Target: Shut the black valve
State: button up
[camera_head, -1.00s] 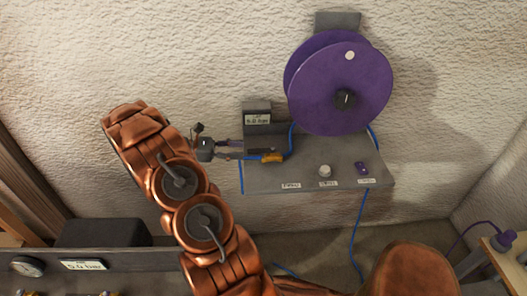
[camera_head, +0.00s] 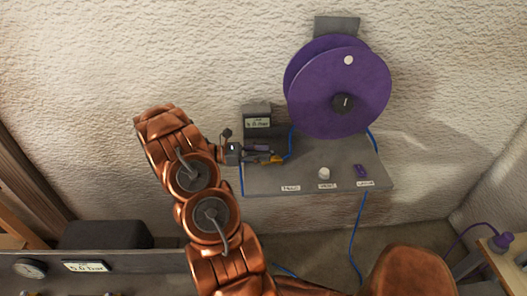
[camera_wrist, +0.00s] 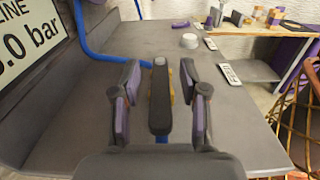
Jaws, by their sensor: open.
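The black valve's lever (camera_wrist: 159,98) stands between my two fingers in the wrist view, with a gap on each side. A little of its brass-coloured body shows behind the lever; the body (camera_head: 277,160) also shows on the grey panel in the head view. My gripper (camera_wrist: 161,100) is open, its purple-padded fingers either side of the lever and not visibly touching it. In the head view my gripper (camera_head: 262,152) reaches the valve from the left and hides the lever there.
A line pressure display (camera_head: 258,123) stands behind the valve. A blue hose (camera_wrist: 88,45) runs close to it. A white knob (camera_head: 324,173) and purple valve (camera_head: 361,171) sit to the right on the panel (camera_head: 300,182). A large purple reel (camera_head: 338,85) hangs above.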

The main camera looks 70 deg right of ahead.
jog(key=shift+s, duration=0.25)
grip_shut()
dwell(0.6)
